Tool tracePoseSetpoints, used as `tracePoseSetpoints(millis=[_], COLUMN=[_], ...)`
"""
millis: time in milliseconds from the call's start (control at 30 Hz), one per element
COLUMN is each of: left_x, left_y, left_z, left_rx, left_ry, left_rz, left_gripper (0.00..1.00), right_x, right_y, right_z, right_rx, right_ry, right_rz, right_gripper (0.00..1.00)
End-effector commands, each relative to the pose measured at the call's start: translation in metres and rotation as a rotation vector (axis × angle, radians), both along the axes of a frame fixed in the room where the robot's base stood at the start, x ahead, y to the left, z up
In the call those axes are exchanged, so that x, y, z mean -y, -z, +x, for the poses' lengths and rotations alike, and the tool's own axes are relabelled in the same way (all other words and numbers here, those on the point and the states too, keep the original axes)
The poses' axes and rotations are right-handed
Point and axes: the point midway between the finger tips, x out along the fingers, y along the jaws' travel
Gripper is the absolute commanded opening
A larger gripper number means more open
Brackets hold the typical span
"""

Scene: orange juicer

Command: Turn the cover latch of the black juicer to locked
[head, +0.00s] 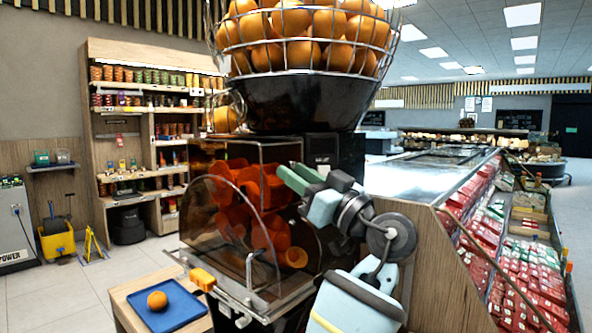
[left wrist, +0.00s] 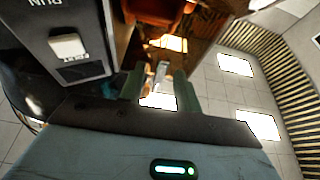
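The black juicer (head: 345,150) stands in the middle of the head view. Its clear cover (head: 225,215) is in front of the orange pressing drums (head: 265,185). My left gripper (head: 290,172) is at the cover's upper right edge, its greenish fingers pointing up and left. In the left wrist view, the two fingers (left wrist: 158,88) stand apart. A slim silvery piece (left wrist: 161,72), possibly the cover latch, shows in the gap between them; I cannot tell whether they touch it. In the head view the latch is hidden behind the gripper. My right gripper is not in view.
A wire basket of oranges (head: 300,35) sits on top of the juicer. A blue tray (head: 180,315) with an orange (head: 157,300) lies on a wooden stand at lower left. A wooden counter panel (head: 440,265) stands close on the right.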

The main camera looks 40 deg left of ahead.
Motion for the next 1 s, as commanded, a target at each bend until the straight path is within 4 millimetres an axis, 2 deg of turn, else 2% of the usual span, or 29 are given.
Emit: tracePoseSetpoints(millis=[333,600,1000], left_x=[-0.0042,-0.0039,-0.0039], left_y=[-0.0006,-0.0007,-0.0019], left_z=[0.0005,0.0005,-0.0001], left_rx=[-0.001,-0.001,-0.046], left_ry=[0.000,0.000,0.001], left_rz=[0.000,0.000,0.003], left_gripper=[0.33,0.00,0.00], right_x=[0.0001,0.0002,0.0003], right_y=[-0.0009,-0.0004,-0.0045], right_z=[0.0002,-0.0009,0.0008], right_rx=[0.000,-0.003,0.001], right_ry=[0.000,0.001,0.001], right_rz=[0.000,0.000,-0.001], right_gripper=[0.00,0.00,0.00])
